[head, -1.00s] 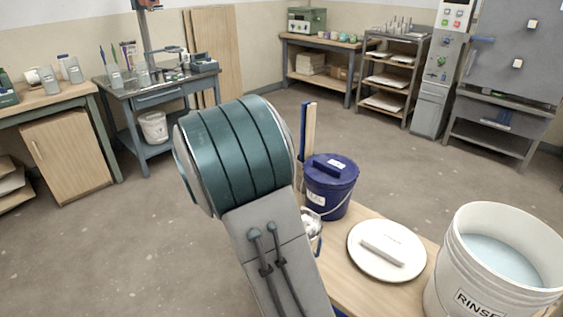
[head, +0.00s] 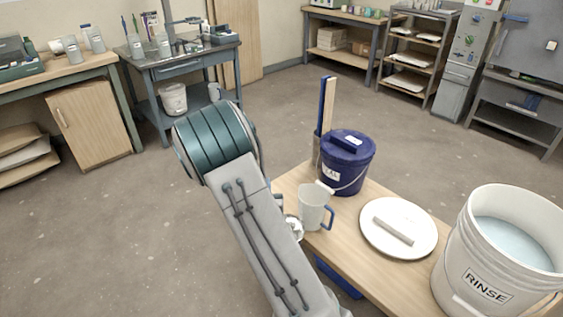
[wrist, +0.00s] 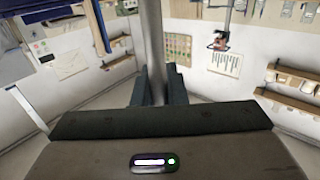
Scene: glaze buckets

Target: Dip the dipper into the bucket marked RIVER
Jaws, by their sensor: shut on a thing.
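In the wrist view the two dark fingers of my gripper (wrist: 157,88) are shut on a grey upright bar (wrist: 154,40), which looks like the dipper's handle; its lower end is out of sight. My gripper is not clearly seen in the head view, where my arm covers that area. A dark blue bucket (head: 345,172) with a closed lid stands on the wooden table; its label is only partly readable. A white open bucket (head: 497,262) marked RINSE holds pale liquid at the right. No label reading RIVER can be made out.
On the table (head: 352,243) a grey jug (head: 312,207) with a blue handle stands in front of the blue bucket. Blue and wooden upright slats (head: 326,105) rise behind the blue bucket. Open floor lies left of the table.

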